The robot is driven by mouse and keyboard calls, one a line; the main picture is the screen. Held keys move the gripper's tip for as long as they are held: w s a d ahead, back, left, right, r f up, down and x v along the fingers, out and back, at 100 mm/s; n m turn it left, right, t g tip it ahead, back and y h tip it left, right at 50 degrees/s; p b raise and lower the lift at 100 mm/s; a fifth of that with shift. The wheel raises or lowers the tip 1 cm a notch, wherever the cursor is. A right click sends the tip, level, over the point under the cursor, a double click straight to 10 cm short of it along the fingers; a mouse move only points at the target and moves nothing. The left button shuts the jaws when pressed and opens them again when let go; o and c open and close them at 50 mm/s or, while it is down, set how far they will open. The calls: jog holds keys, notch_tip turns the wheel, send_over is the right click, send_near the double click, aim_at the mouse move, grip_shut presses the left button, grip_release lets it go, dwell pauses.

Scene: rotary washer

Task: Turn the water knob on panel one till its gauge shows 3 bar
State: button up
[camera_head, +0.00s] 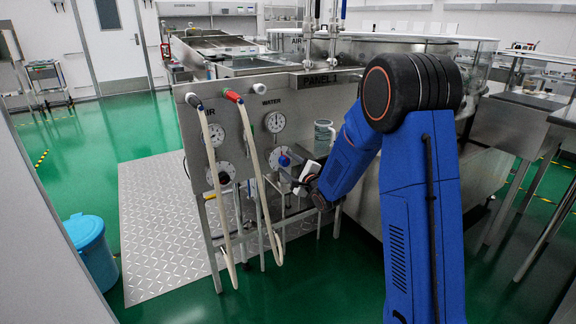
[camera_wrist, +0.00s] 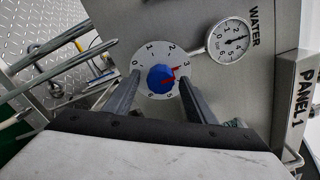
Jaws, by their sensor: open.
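The water knob (camera_wrist: 161,78) is blue with red marks, on a round white dial numbered from 0 up. In the head view the knob (camera_head: 284,160) sits low on panel one. A red mark points roughly toward 3 on the dial. The water gauge (camera_wrist: 228,42), beside the word WATER, has a dark needle; its exact reading is too small to tell. The gauge (camera_head: 275,122) is above the knob in the head view. My gripper (camera_wrist: 160,82) is open, its fingers on either side of the knob; I cannot tell whether they touch it.
The AIR gauge (camera_head: 215,134) and AIR dial (camera_head: 221,173) are left of the water pair. Two pale hoses (camera_head: 249,165) hang in front of the panel. A clear mug (camera_head: 323,137) stands right of the knob. A blue bin (camera_head: 90,250) stands on the floor at left.

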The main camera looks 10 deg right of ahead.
jog(key=v, duration=1.7)
jog(key=shift+s, duration=0.2)
jog(key=s+d+r+n+g+h, duration=0.2)
jog(key=s+n+g+h, duration=0.1)
jog(key=s+n, duration=0.25)
jog(key=s+d+r+n+g+h, duration=0.2)
jog(key=s+d+n+g+h, duration=0.15)
jog(key=s, duration=0.35)
jog(key=s+a+n+g, duration=0.2)
jog(key=s+n, duration=0.3)
jog(key=s, duration=0.8)
jog(key=s+a+n+g, duration=0.2)
jog(key=s+n+g, duration=0.2)
jog(key=s, duration=0.9)
jog(key=shift+s+r+n+y, duration=0.2)
jog(key=shift+s+n+y, duration=0.25)
jog(key=shift+n, duration=0.75)
